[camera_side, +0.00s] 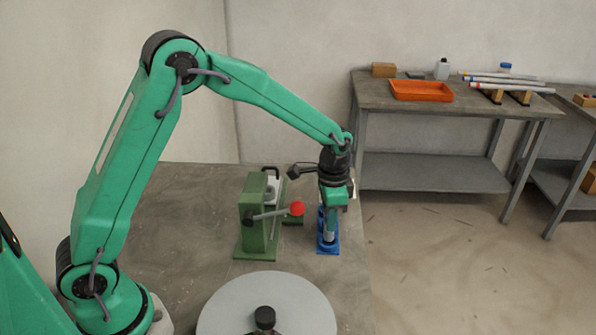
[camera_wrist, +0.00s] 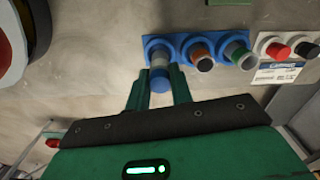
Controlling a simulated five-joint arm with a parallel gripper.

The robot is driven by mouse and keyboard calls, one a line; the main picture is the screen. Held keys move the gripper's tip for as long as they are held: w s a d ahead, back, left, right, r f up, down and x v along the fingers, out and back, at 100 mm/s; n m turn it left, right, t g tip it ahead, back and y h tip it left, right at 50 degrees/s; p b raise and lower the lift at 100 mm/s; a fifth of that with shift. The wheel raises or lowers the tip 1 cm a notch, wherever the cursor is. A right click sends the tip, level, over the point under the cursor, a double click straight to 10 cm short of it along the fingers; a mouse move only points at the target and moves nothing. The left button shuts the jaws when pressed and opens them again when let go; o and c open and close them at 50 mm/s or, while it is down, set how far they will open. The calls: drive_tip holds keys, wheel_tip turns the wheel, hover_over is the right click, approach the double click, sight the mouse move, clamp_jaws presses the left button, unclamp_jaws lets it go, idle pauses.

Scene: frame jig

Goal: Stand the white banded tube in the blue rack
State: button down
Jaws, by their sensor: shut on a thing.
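My gripper (camera_wrist: 160,82) is shut on an upright tube (camera_wrist: 159,62), pale grey-white with a blue upper end. The tube also shows in the side view below my gripper (camera_side: 333,205). The blue rack (camera_side: 327,249) stands under my gripper; in the wrist view its row of rings (camera_wrist: 178,40) runs across the top. The held tube lines up with the leftmost ring. Its lower end is hidden, so I cannot tell how deep it sits. The other two rings hold a brown-orange tube (camera_wrist: 202,60) and a grey tube with a green band (camera_wrist: 238,54).
A white labelled holder (camera_wrist: 282,72) with red and black caps adjoins the rack on the right. A green lever press (camera_side: 254,215) with a red knob (camera_side: 296,208) stands left of the rack. A grey disc (camera_side: 235,306) lies in front. The back bench holds an orange tray (camera_side: 421,91).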

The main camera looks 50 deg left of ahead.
drive_tip(key=shift+f, duration=1.05)
drive_tip(key=c, duration=1)
unclamp_jaws()
drive_tip(key=shift+r, duration=0.15)
drive_tip(key=shift+r, duration=0.6)
drive_tip(key=shift+r, duration=0.1)
drive_tip(key=shift+r, duration=3.4)
